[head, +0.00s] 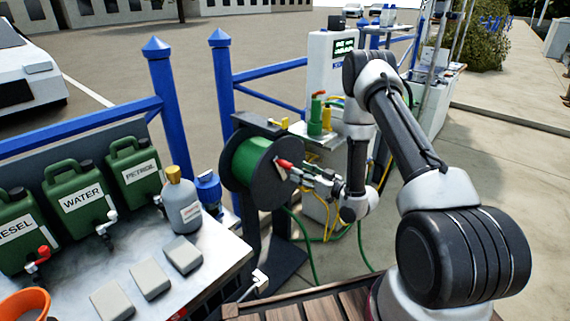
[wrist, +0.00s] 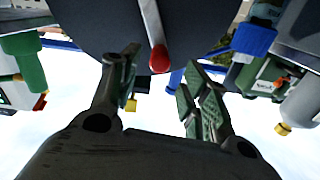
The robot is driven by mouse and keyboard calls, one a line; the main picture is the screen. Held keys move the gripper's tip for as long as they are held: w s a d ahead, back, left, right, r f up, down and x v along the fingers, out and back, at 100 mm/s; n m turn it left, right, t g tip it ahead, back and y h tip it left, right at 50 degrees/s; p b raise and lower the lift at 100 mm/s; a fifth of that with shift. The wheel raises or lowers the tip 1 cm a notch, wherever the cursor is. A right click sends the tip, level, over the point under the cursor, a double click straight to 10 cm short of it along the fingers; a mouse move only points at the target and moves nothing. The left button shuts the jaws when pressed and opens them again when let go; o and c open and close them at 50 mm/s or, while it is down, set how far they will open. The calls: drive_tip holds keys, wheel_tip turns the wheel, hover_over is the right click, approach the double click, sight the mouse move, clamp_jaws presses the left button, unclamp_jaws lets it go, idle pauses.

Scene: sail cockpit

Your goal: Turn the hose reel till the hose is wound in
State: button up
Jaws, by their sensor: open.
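The hose reel (head: 248,162) is a drum wound with green hose between dark round side plates, on a dark stand. Its near side plate (wrist: 100,22) fills the top of the wrist view. A crank with a red handle (head: 284,164) sticks out from the plate; the red handle (wrist: 159,58) also shows in the wrist view. My gripper (head: 297,170) is at the crank, its fingers open. In the wrist view my gripper (wrist: 160,78) has one finger on each side of the red handle, with gaps on both sides. Green hose (head: 300,245) hangs below the reel to the ground.
A metal-topped bench (head: 215,262) at left holds green jerrycans (head: 80,195), a grey bottle (head: 182,205) and grey blocks (head: 150,279). Blue posts and rails (head: 165,95) stand behind. A white pedestal (head: 325,70) with yellow and green hoses stands behind my arm. Open pavement lies at right.

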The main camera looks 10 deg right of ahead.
sight(286, 165)
drive_tip(key=shift+n, duration=0.4)
drive_tip(key=x, duration=0.7)
drive_tip(key=shift+w+a, duration=0.25)
drive_tip(key=shift+w, duration=0.05)
clamp_jaws()
